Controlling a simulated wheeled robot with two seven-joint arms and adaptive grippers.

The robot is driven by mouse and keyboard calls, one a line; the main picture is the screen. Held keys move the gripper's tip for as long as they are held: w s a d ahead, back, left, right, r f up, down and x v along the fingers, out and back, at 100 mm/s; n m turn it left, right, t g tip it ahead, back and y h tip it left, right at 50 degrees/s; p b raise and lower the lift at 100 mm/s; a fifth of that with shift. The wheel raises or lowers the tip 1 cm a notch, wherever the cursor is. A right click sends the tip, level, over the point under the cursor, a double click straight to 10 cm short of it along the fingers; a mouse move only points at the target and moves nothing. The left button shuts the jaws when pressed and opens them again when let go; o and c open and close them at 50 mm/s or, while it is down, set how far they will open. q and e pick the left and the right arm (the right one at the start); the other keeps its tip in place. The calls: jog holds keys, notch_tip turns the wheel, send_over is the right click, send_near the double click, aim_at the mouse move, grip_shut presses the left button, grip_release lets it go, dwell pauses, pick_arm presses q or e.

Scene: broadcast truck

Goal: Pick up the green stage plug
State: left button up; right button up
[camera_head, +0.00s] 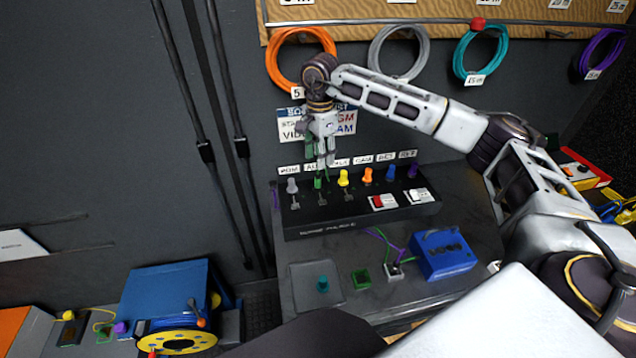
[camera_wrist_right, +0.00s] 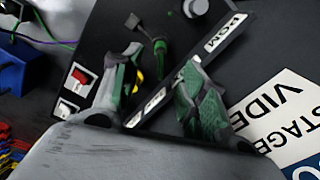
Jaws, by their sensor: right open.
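A small green plug (camera_head: 318,182) stands in the row of coloured plugs on the black panel (camera_head: 330,219), between a grey and a yellow plug. It also shows in the right wrist view (camera_wrist_right: 160,47), just beyond the fingertips. My right gripper (camera_head: 321,163) points down directly above the row, close over the green plug. Its green-padded fingers (camera_wrist_right: 160,88) are apart, with a bit of yellow showing behind one of them. Contact between the fingers and the plug cannot be made out. My left gripper is out of view.
Yellow (camera_head: 344,178), orange and blue plugs stand close to the right, a grey one (camera_head: 292,186) to the left. A label strip and wall sign are behind.

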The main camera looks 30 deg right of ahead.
aim_at(318, 174)
jog(key=shift+f, duration=1.9)
jog(key=shift+a+f, duration=0.15)
jog(key=shift+f, duration=1.2)
jog(key=shift+a+f, duration=0.1)
jog(key=shift+f, duration=1.2)
grip_shut()
